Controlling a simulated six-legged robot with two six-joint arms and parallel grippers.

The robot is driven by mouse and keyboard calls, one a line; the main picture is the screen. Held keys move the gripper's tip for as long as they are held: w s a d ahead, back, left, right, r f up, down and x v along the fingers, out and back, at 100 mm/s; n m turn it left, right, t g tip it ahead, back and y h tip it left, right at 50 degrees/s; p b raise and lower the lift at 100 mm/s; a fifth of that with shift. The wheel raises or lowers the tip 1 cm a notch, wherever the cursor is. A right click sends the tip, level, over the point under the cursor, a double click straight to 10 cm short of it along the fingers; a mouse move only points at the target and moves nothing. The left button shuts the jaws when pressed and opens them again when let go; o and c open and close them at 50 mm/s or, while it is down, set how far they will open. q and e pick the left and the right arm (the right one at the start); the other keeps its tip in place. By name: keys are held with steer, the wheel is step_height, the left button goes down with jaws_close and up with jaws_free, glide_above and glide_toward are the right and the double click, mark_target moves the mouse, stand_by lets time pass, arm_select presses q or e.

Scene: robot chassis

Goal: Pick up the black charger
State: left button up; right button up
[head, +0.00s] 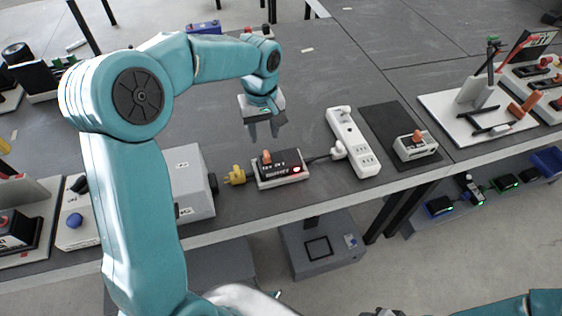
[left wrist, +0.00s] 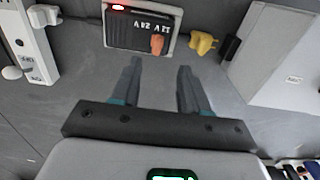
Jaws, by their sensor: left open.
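The black charger (head: 281,172) is a box with a black top, pale edges, an orange knob and a small red light. It lies on the grey table between a yellow plug and a white power strip. In the left wrist view the charger (left wrist: 130,34) is at the top, with "12V 24V" on its face. My left gripper (head: 264,131) is open and empty, above the table behind the charger. In the left wrist view its fingers (left wrist: 160,68) point toward the charger, apart from it. My right gripper is not seen.
The white power strip (head: 353,145) stands right of the charger, joined by a cable. The yellow plug (head: 235,175) and a grey box (head: 188,180) are on the left. A black mat (head: 382,122) bears a small white device (head: 416,147). The table behind the charger is clear.

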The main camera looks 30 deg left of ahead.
mark_target(267, 154)
arm_select(q)
steer(key=f, duration=0.6)
steer(key=f+p, duration=0.1)
steer(key=f, duration=0.3)
steer(key=shift+w+d, duration=0.2)
steer(key=shift+d, duration=0.05)
steer(key=shift+s+a+r, duration=0.1)
steer(key=shift+s, duration=0.05)
jaws_close()
stand_by(0.8)
